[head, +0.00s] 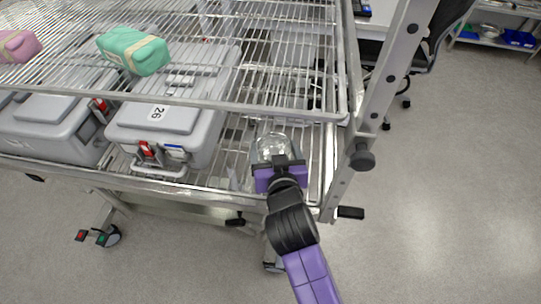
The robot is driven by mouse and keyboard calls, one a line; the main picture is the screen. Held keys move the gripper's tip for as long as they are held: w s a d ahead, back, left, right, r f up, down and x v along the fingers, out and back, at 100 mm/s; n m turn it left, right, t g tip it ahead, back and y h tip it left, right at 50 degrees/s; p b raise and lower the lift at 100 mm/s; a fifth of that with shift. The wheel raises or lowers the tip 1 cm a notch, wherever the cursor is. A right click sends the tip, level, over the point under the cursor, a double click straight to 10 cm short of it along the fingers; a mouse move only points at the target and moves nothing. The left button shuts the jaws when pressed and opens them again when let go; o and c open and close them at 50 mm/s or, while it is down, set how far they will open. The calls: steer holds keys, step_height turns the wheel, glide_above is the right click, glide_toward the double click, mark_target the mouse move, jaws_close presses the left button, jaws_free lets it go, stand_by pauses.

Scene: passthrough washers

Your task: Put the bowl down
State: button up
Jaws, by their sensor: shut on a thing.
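The bowl (272,146) looks clear or shiny, glassy or metallic. It is at the front right of the rack's lower wire shelf (311,163), just beyond my gripper (277,163). My gripper is shut on the bowl, reaching in from the front under the upper shelf. The fingertips are small and partly hidden by the gripper body. I cannot tell whether the bowl touches the shelf wires.
A grey lidded case marked 26 (177,118) stands left of the bowl, with another grey case (50,125) farther left. The upper wire shelf (230,88) holds a green wrapped bundle (134,50) and a pink one (18,46). A rack post (377,95) stands to the right.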

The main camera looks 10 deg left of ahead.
steer(key=shift+f, duration=2.35)
steer(key=shift+f, duration=0.2)
steer(key=o, duration=1.4)
steer(key=shift+c, duration=0.2)
steer(key=shift+r, duration=0.1)
